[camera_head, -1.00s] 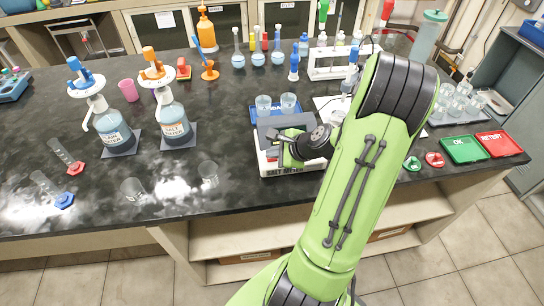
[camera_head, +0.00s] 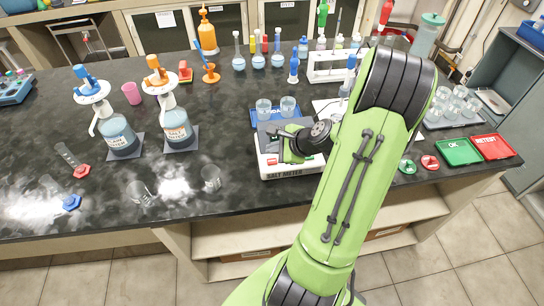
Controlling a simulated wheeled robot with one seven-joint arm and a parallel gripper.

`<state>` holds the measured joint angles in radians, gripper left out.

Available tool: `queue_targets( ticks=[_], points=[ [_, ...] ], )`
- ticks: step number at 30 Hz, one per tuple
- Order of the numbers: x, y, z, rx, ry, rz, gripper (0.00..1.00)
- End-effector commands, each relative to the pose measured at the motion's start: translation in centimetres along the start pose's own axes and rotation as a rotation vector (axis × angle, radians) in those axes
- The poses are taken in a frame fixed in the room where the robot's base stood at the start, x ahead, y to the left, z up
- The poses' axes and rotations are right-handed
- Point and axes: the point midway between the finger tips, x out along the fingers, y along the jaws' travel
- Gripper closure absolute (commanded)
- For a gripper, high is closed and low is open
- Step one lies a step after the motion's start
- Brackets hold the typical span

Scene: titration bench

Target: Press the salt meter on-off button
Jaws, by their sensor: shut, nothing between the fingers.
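The salt meter (camera_head: 290,172) is a low white box with a "SALT METER" label on its front, near the front edge of the bench. A small red mark (camera_head: 273,162) shows on its front left; I cannot tell whether it is the on-off button. My gripper (camera_head: 280,134) is over the dark top of the meter, shut and empty, reaching in from the right. Its fingertips are small and dark against the meter, so I cannot tell whether they touch it. My gripper and wrist hide part of the meter's top and right side.
Two beakers (camera_head: 276,107) stand on a blue tray just behind the meter. A white rack (camera_head: 329,68) is further back. Green (camera_head: 460,151) and red (camera_head: 491,147) trays lie at right.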

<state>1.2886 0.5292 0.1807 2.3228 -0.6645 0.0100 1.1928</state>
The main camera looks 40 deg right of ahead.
Motion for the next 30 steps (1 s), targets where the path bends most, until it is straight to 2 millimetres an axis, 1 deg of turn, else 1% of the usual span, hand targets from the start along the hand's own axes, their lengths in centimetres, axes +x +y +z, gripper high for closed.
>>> queue_targets(
  ticks=[1,8,30],
  points=[
    [-0.8,-0.6,0.6,0.000,0.000,0.000,1.00],
    [-2.2,-1.6,1.6,0.000,0.001,0.000,1.00],
    [-2.1,-1.5,1.5,0.000,0.000,0.000,1.00]
  ],
)
